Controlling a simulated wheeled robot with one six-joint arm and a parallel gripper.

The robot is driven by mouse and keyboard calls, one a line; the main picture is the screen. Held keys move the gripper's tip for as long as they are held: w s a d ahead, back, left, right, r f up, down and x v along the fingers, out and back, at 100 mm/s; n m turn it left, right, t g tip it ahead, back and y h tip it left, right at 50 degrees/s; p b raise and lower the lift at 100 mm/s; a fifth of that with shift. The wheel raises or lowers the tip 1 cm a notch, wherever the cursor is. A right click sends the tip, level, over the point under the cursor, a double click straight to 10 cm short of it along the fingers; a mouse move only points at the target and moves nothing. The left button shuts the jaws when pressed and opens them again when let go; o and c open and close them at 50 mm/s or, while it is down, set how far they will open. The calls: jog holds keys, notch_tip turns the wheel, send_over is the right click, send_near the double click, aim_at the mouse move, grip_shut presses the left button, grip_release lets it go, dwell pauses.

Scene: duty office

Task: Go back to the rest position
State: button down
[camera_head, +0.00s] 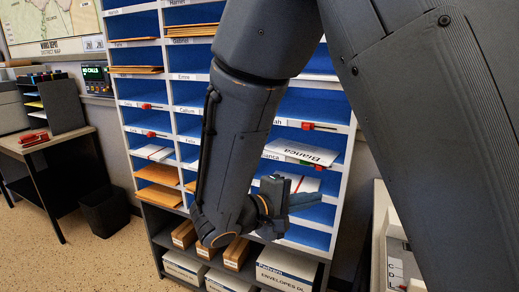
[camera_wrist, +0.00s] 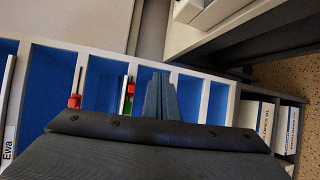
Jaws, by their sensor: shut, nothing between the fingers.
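My gripper (camera_head: 291,199) is in front of the lower right part of the pigeonhole rack (camera_head: 352,128) in the head view, with my arm bent down across the picture. In the wrist view my gripper (camera_wrist: 160,98) shows its two fingers close together and shut, with nothing between them. The fingers point toward the rack's blue compartments. A white card marked Bianca (camera_head: 303,152) lies in a compartment just above my gripper. My arm hides much of the rack's middle.
Boxes (camera_head: 287,272) and brown parcels (camera_head: 184,233) fill the shelf below the rack. A desk (camera_head: 75,138) stands at the left with a black bin (camera_head: 104,212) beside it. A white drawer unit (camera_head: 397,250) is at the right. The floor (camera_head: 48,252) at front left is clear.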

jog(key=s+d+f+m+g+y+p, duration=0.2)
jog(key=s+d+f+m+g+y, duration=0.15)
jog(key=s+d+g, duration=0.75)
jog(key=s+a+m+t+y+p, duration=0.2)
jog(key=s+a+m+y, duration=0.3)
jog(key=y, duration=0.4)
jog(key=shift+p, duration=0.75)
